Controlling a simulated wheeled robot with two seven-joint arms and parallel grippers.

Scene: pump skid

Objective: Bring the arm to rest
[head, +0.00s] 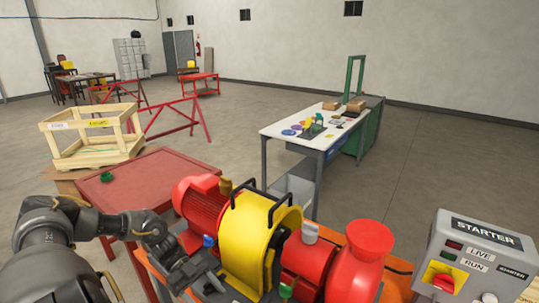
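My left arm comes in from the lower left of the head view, bent at the elbow. Its gripper (190,270) is at the left side of the pump skid, low in front of the red motor (205,207). The fingers are dark and small against the skid, so I cannot tell if they are open or shut. The yellow guard (249,234) with black handles stands just right of the gripper. The red pump casing (360,262) is further right. My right gripper is not in view.
A grey starter box (475,262) with a red-and-yellow switch stands at the right. A red table (150,185) with a green item (107,177) is behind my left arm. A wooden crate (88,137), red barriers and a white workbench (300,124) stand beyond. Open floor lies right of the workbench.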

